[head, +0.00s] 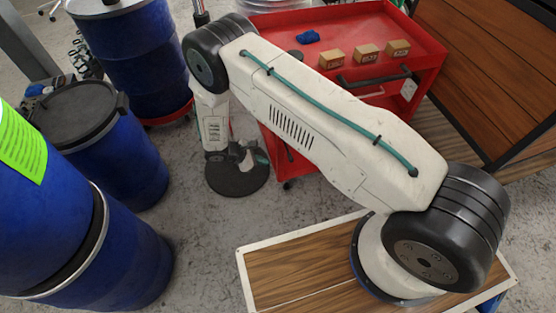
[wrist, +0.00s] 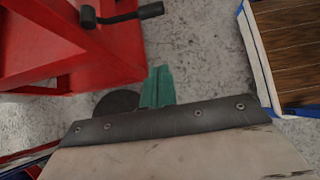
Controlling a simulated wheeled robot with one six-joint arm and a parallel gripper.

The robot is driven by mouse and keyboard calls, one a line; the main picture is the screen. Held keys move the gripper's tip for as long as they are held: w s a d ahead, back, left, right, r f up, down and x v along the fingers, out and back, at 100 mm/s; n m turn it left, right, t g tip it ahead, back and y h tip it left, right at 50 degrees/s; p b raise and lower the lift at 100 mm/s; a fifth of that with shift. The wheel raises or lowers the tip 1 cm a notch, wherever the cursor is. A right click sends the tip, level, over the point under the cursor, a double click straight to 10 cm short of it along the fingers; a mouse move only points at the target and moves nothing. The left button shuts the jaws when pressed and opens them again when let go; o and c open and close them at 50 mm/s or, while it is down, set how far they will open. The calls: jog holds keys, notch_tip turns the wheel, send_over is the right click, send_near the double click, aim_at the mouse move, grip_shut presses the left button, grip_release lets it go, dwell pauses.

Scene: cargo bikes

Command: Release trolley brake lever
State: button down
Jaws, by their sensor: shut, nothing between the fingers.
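The red trolley (head: 345,105) stands beyond my arm in the head view, and its red frame (wrist: 50,45) fills the upper left of the wrist view. A black lever with a thick grip (wrist: 150,11) sticks out from that frame at the top of the wrist view. In the head view, a small dark bar on the trolley's side (head: 288,151) may be the same lever. My gripper (wrist: 158,86) shows teal fingers, shut and empty, below the lever and apart from it. In the head view my gripper (head: 262,158) hangs low beside the trolley's near side.
Small cardboard boxes (head: 367,53) and a blue cloth (head: 307,37) lie on the trolley. Blue barrels (head: 115,250) stand at left. A black disc (head: 237,174) lies on the floor near my gripper. A white-edged wooden deck (head: 290,275) is in front.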

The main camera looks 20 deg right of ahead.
aim_at(287, 149)
jog(key=d+f, duration=0.3)
jog(key=d, duration=0.5)
jog(key=shift+d+f, duration=0.15)
jog(key=shift+d, duration=0.2)
jog(key=shift+r+g, duration=0.25)
jog(key=shift+g, duration=0.05)
